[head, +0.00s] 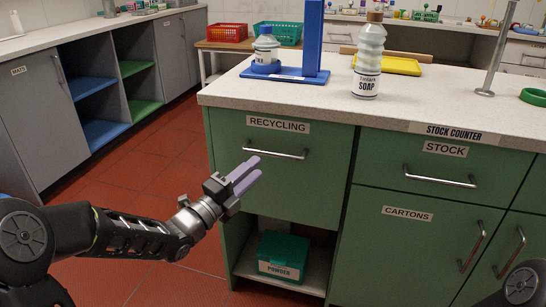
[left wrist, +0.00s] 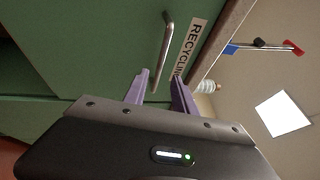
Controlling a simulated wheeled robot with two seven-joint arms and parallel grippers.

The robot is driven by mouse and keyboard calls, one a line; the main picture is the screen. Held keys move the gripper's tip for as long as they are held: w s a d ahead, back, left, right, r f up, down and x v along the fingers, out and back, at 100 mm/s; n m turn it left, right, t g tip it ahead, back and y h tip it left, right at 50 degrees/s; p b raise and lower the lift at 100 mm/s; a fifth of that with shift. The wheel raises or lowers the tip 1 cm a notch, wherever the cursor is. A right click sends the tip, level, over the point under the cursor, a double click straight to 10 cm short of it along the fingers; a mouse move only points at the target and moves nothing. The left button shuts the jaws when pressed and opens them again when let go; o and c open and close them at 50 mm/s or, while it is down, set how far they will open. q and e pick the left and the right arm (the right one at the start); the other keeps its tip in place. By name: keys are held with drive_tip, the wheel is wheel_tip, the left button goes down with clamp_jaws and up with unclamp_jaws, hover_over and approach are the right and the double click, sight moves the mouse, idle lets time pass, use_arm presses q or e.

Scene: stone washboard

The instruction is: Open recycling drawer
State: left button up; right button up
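The recycling drawer (head: 305,185) is a green front under the left end of the counter, marked by a white label (head: 278,124). It looks flush with the cabinet. Its silver bar handle (head: 285,153) is level in the head view. The handle also shows in the left wrist view (left wrist: 164,52), beyond the fingers. My left gripper (head: 256,168) is in front of the drawer, just below the handle's left part. Its two purple fingers (left wrist: 160,82) are apart with nothing between them. I cannot tell the exact gap to the handle. My right gripper is not in view.
The white countertop (head: 225,96) overhangs the drawer and holds a soap bottle (head: 368,60) and a blue stand (head: 312,45). Below is an open shelf with a green box (head: 283,256). The stock drawer (head: 400,195) is to the right. Red floor (head: 130,190) lies open left.

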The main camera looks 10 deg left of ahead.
sight(272, 155)
use_arm(q)
drive_tip(key=shift+w, duration=0.1)
drive_tip(key=x, duration=0.7)
drive_tip(key=shift+w+d+b, duration=0.15)
drive_tip(key=shift+w+b, duration=0.2)
drive_tip(key=shift+b, duration=0.05)
clamp_jaws()
idle(1.2)
